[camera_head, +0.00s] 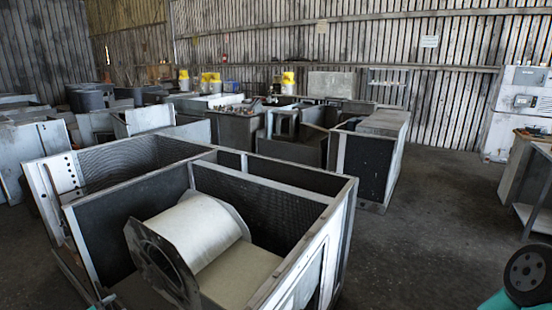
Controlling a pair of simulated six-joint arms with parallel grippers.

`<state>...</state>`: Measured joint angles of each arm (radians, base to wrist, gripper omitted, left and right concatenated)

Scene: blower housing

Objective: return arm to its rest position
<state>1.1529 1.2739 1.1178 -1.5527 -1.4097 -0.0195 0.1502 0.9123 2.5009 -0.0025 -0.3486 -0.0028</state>
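The blower housing is a large open-topped metal cabinet (335,200) with dark lined compartments. A pale rounded blower drum (200,232) with a dark end plate (160,262) sits in its front compartment, beside a flat beige panel (240,275). A teal and black link, which looks like part of my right arm, shows at the lower right corner, to the right of the cabinet and apart from it in the picture. A small teal sliver shows at the bottom left edge; I cannot tell what it is. Neither gripper shows.
A second open cabinet (365,160) stands behind to the right. More metal housings and yellow-topped containers (288,80) stand farther back. A bench (535,180) is at the right edge, near a grey electrical box (522,100). The concrete floor (430,230) between is clear.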

